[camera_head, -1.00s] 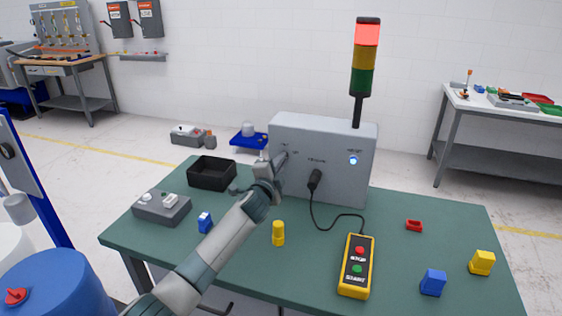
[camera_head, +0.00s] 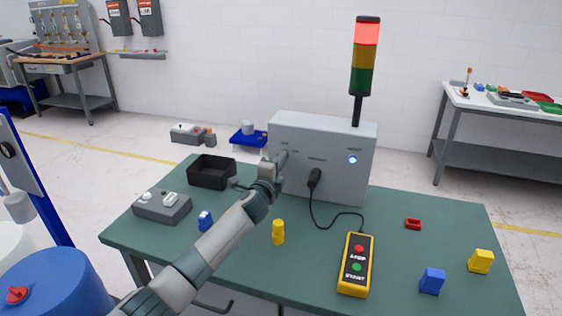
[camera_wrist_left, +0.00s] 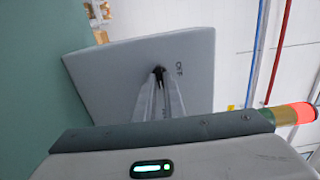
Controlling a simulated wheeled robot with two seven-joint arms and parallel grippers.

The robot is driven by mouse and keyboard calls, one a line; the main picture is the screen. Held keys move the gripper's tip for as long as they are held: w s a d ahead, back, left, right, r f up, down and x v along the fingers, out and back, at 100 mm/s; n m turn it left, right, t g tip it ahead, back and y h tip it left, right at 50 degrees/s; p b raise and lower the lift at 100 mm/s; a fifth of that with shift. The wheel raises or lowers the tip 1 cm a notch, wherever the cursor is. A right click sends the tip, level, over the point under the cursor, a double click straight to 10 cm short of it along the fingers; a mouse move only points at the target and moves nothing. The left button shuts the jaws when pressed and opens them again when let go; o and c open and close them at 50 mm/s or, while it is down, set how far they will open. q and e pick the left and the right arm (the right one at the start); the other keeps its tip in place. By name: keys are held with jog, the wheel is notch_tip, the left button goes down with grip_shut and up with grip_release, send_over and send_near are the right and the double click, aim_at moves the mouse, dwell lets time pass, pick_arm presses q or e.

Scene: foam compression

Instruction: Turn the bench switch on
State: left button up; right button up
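The grey bench box (camera_head: 335,170) stands at the back of the green table, with a lit blue-white lamp on its front. My left gripper (camera_head: 283,158) reaches the left part of this front. In the left wrist view its two slim fingers (camera_wrist_left: 160,76) lie close together, tips at the panel. A small dark part, likely the bench switch (camera_wrist_left: 159,69), shows at the tips, beside an OFF label (camera_wrist_left: 180,68). The fingers mostly cover it, so its position and any grip on it are unclear. The signal tower (camera_head: 364,60) glows red on top. My right gripper is out of view.
A yellow pendant (camera_head: 357,265) with red and green buttons is cabled to the box. A black bin (camera_head: 211,172), a grey button box (camera_head: 162,206), a yellow cylinder (camera_head: 278,232) and several small coloured blocks lie on the table (camera_head: 320,255). The right-centre has free room.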

pick_arm(q)
jog(key=shift+o, duration=1.4)
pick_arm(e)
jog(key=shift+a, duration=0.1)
pick_arm(q)
jog(key=shift+s, duration=0.15)
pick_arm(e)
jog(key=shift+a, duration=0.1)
